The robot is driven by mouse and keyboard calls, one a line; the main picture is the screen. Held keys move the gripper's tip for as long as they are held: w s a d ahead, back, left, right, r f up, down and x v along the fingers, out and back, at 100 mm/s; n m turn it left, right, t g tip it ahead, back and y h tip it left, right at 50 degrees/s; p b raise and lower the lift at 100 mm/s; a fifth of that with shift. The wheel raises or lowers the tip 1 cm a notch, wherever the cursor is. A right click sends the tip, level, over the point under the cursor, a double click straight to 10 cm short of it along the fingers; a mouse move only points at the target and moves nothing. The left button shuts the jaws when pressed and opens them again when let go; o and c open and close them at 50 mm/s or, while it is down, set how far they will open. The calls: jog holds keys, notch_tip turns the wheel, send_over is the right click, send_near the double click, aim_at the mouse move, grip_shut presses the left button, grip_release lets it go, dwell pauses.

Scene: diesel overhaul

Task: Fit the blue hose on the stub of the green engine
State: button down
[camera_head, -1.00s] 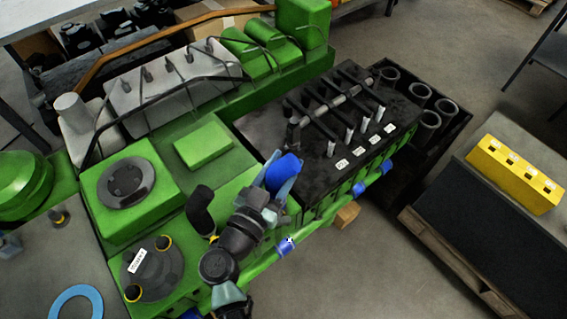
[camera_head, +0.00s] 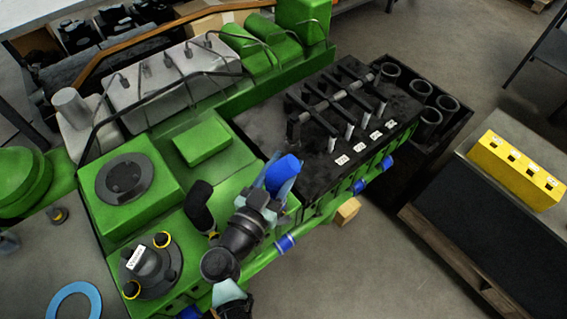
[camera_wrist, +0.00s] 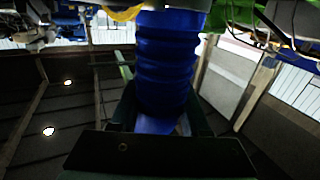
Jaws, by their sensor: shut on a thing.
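The blue hose (camera_head: 283,170) is short and ribbed. My gripper (camera_head: 277,183) is shut on it and holds it above the green engine (camera_head: 233,183), beside the black cylinder block. In the wrist view the hose (camera_wrist: 165,60) rises from between the fingers (camera_wrist: 160,118) and fills the top middle. A black bent pipe (camera_head: 199,207) stands up from the engine left of my gripper. I cannot tell whether this is the stub. The hose looks apart from it. My wrist hides part of the engine's near side.
A green pipe with blue bands (camera_head: 285,243) runs along the engine's near side. Black rocker gear (camera_head: 335,105) stands right of the hose. A yellow block (camera_head: 515,170) lies on a bench at right. A black capped cover (camera_head: 150,265) is at lower left.

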jog(key=shift+f+b, duration=0.55)
jog(key=shift+f, duration=0.7)
dwell(0.5)
jog(key=shift+c, duration=1.5)
grip_release()
jog(key=v, duration=1.3)
jog(key=shift+p, duration=0.4)
